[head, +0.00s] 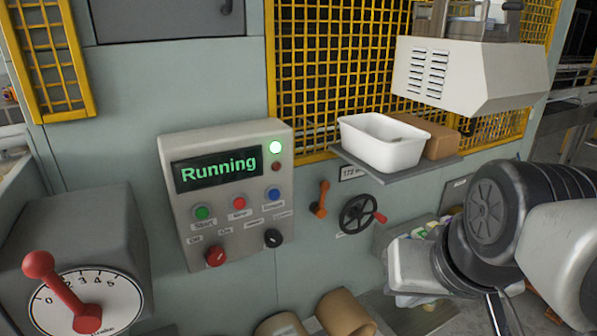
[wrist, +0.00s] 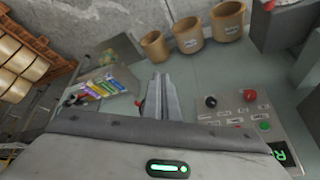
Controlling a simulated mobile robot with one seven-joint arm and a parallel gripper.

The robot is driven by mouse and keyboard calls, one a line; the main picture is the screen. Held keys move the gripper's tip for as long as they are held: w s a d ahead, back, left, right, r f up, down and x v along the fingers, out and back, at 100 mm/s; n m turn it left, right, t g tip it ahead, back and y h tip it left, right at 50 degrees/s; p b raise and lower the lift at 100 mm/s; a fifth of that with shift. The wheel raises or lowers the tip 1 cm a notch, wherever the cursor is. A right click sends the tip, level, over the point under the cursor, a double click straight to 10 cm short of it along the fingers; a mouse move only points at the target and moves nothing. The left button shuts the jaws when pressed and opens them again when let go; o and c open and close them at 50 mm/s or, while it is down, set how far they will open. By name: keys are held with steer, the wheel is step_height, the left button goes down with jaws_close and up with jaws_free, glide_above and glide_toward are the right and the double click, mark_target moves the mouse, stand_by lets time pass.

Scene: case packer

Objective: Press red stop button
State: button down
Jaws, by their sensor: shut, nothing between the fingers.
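The grey control panel (head: 232,232) is on the machine front, left of centre in the head view, with a green "Running" display. The red button (head: 239,203) sits in its middle row, between a green button (head: 202,212) and a blue button (head: 274,194). A larger red knob (head: 215,256) is below. In the wrist view the panel (wrist: 285,110) is at the right, upside down, with the red knob (wrist: 249,95) showing. My gripper (wrist: 163,80) is shut and empty, apart from the panel. Its fingertips cannot be made out in the head view.
A red-handled lever dial (head: 85,290) stands left of the panel. Right of it are an orange handle (head: 321,199), a black handwheel (head: 358,214) and a shelf (head: 390,175) with a white bin (head: 383,143).

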mark_target(240, 203)
steer(key=w+a+m+y+b, duration=0.2)
steer(key=w+a, duration=0.4)
steer(key=a, duration=0.5)
steer(key=w+a+m+y+b, duration=0.2)
steer(key=w+a+y, duration=0.3)
steer(key=a, duration=0.6)
steer(key=shift+w+f+m+b, duration=0.35)
steer(key=shift+w+b, duration=0.1)
steer(key=shift+b, duration=0.45)
steer(key=shift+a, duration=0.15)
steer(key=shift+w+a+p, duration=0.35)
steer(key=shift+w+a, duration=0.4)
steer(key=shift+w, duration=0.5)
steer(key=shift+w+a+p, duration=0.3)
steer(key=shift+w+a, duration=0.45)
steer(key=shift+w, duration=0.5)
steer(key=shift+w+a+p, duration=0.35)
steer(key=shift+w+a, duration=0.4)
steer(key=shift+w, duration=0.5)
steer(key=shift+w+a, duration=0.2)
steer(key=shift+w, duration=0.15)
steer(key=shift+w+a, duration=0.25)
steer(key=shift+w, duration=0.1)
steer(key=shift+s+d+b, duration=0.4)
steer(key=shift+s+d, duration=0.05)
steer(key=shift+s, duration=0.25)
